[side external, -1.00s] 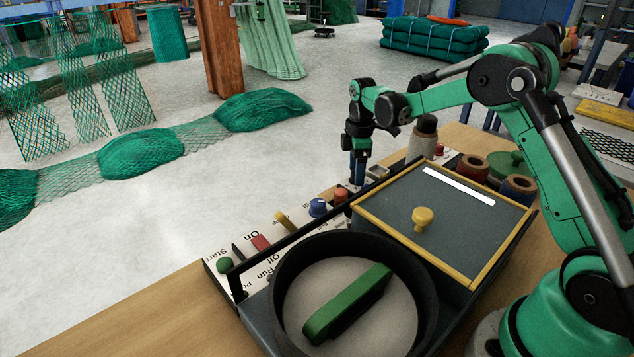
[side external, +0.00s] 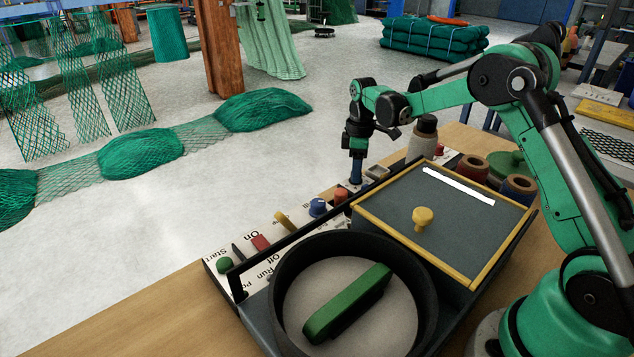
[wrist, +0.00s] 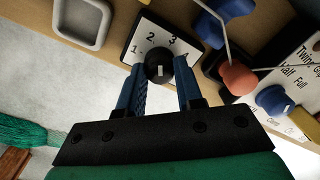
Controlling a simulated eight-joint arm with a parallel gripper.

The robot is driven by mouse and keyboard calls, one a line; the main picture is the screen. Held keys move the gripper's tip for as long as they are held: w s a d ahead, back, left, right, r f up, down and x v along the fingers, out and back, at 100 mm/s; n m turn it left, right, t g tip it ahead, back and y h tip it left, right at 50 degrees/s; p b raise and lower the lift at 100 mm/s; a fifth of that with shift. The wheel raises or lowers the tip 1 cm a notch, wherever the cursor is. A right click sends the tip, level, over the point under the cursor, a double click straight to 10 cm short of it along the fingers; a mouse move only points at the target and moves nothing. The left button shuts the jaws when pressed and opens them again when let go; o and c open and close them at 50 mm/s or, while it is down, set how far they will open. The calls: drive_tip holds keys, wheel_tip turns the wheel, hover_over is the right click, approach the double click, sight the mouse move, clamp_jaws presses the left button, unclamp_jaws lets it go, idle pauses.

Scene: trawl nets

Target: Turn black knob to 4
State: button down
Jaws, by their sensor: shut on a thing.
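The black knob (wrist: 159,66) shows in the wrist view, with a short white mark on its face. It sits on a white dial plate (wrist: 160,32) printed with 1, 2, 3 and 4. My gripper (wrist: 159,72) has its two blue fingers on either side of the knob, shut on it. The 4 is partly hidden beside the right finger. In the side view my gripper (side external: 356,182) points down at the far end of the control panel, and the knob is hidden there.
An orange knob (side external: 341,196) and a blue knob (side external: 318,207) stand close beside my gripper. A grey tray (wrist: 82,20) lies on the other side. A yellow-edged lid (side external: 450,215) and a black round pan (side external: 290,270) are nearer the camera.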

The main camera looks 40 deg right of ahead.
drive_tip(key=m, duration=1.1)
drive_tip(key=shift+m, duration=2)
drive_tip(key=c, duration=0.6)
unclamp_jaws()
drive_tip(key=shift+r, duration=2.85)
